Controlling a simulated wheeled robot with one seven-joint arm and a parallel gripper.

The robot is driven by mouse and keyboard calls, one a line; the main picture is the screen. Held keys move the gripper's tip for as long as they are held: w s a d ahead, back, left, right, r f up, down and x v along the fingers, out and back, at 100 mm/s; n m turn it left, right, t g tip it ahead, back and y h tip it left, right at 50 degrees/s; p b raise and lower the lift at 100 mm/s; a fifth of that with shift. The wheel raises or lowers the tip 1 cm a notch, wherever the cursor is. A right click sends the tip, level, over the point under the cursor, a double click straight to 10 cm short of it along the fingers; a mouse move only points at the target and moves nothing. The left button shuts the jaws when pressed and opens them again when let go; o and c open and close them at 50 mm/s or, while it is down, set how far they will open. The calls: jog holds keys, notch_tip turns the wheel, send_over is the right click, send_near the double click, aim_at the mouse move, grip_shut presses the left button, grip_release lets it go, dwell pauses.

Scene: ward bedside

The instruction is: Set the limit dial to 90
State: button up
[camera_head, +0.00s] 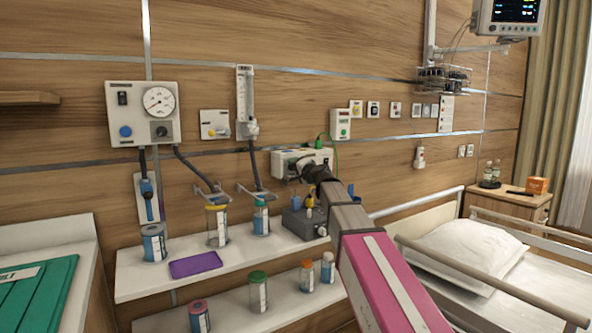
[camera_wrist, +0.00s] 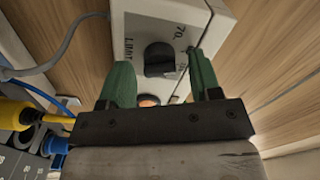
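The limit dial (camera_wrist: 160,58) is a black knob on the face of a white box (camera_wrist: 192,15). In the wrist view, "LIMIT" is printed to its left and "70" to its upper right; another mark by the right finger is too small to read. My gripper (camera_wrist: 156,68) is open, its two green fingers apart on either side of the dial. I see space between the fingers and the knob; contact cannot be told. The dial's pointer setting is unclear. In the head view, the white box (camera_head: 290,160) is on the wall, and my gripper (camera_head: 302,168) partly covers its front.
An orange-lit button (camera_wrist: 149,100) lies below the dial. A grey cable (camera_wrist: 75,45) runs at the left. A grey box (camera_head: 300,224) with coloured tops stands on the shelf (camera_head: 140,287) below my arm, near several jars. A bed (camera_head: 490,270) is at the right.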

jog(key=v, duration=1)
jog(key=shift+s+d, duration=0.25)
jog(key=shift+s, duration=0.1)
